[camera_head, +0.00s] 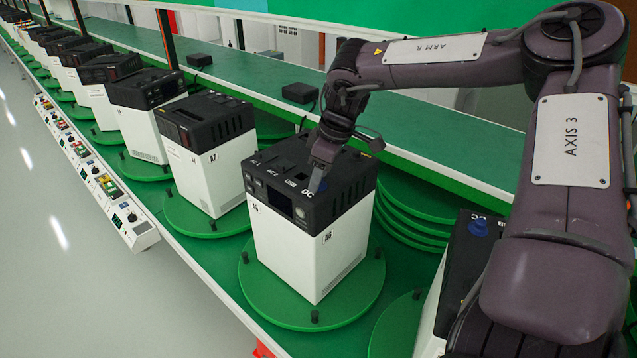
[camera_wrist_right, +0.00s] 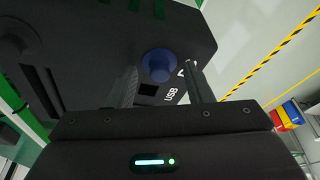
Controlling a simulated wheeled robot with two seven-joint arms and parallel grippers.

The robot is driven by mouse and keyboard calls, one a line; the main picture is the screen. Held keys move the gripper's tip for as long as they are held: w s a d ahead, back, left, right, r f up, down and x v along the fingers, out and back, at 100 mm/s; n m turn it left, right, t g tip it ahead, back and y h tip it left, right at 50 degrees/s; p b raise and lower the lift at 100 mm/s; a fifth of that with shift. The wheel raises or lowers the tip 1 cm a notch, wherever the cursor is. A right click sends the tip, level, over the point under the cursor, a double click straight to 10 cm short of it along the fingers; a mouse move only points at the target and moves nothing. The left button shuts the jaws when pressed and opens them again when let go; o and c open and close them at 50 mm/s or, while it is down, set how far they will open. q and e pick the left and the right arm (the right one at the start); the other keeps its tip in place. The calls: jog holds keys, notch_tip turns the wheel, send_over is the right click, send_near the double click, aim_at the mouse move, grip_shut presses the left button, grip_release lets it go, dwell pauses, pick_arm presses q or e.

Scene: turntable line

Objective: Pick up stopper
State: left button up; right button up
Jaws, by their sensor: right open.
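A blue round stopper (camera_wrist_right: 159,64) sits on the black top of a machine, beside the printed USB and DC labels. In the wrist view it lies between the two fingers of my right gripper (camera_wrist_right: 165,80), with a gap on each side. In the head view my right gripper (camera_head: 319,178) reaches down to the black top of the white machine (camera_head: 300,248) marked A6. Only a bit of the blue stopper (camera_head: 323,186) shows there, mostly hidden by the fingers. The right gripper is open and not closed on it. My left gripper is not in view.
The machine stands on a round green turntable (camera_head: 262,298). Another machine with a blue stopper (camera_head: 478,228) stands close at the right, partly behind my arm. More machines line up at the left. A green shelf (camera_head: 420,138) runs behind, holding small black boxes (camera_head: 299,93).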

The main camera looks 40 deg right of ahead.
grip_shut()
dwell(0.3)
